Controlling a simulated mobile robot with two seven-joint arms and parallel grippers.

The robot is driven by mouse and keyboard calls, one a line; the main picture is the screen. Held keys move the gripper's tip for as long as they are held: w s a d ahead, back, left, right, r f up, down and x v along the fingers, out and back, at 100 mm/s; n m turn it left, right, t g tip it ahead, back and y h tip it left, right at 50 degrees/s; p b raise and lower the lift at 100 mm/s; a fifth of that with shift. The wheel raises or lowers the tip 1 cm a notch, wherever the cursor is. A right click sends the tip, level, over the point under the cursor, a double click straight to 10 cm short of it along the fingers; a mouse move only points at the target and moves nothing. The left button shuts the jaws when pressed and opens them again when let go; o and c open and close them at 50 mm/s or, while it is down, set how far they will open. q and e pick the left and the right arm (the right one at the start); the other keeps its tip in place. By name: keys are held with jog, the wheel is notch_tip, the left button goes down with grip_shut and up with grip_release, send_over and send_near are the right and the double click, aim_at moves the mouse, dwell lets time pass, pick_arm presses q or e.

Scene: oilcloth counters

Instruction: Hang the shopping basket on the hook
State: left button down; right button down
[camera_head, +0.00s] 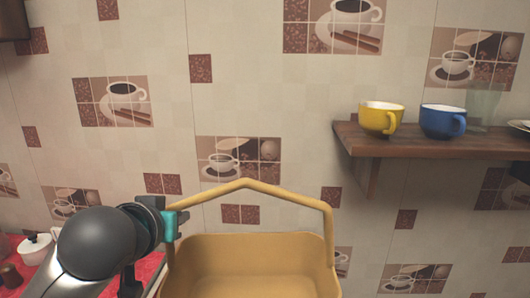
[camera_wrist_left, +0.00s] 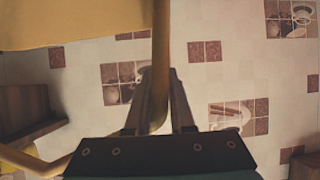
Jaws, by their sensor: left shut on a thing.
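The shopping basket (camera_head: 255,258) is yellow, with an angular arched handle, at the bottom centre of the head view; its lower part is cut off by the frame. My left gripper (camera_head: 176,216) is shut on the left side of the handle, above the rim. In the left wrist view the handle (camera_wrist_left: 158,85) runs between the fingers of my left gripper (camera_wrist_left: 158,100), and part of the basket (camera_wrist_left: 75,22) fills the upper left. The basket hangs upright in front of the tiled wall. I see no hook in either view. My right gripper is not in view.
A wooden shelf (camera_head: 440,146) on the right wall holds a yellow cup (camera_head: 378,119), a blue cup (camera_head: 438,122) and a faint clear glass (camera_head: 484,108). A red counter (camera_head: 75,262) with a white lidded pot (camera_head: 34,249) lies at lower left. The wall above the basket is clear.

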aim_at(175, 209)
pick_arm(q)
jog(key=shift+s+d+r, duration=0.25)
jog(key=shift+s+r, duration=0.2)
jog(key=shift+r, duration=0.25)
jog(key=shift+s+d+r, duration=0.2)
jog(key=shift+s+r, duration=0.2)
jog(key=shift+r, duration=0.3)
jog(key=shift+d, duration=0.1)
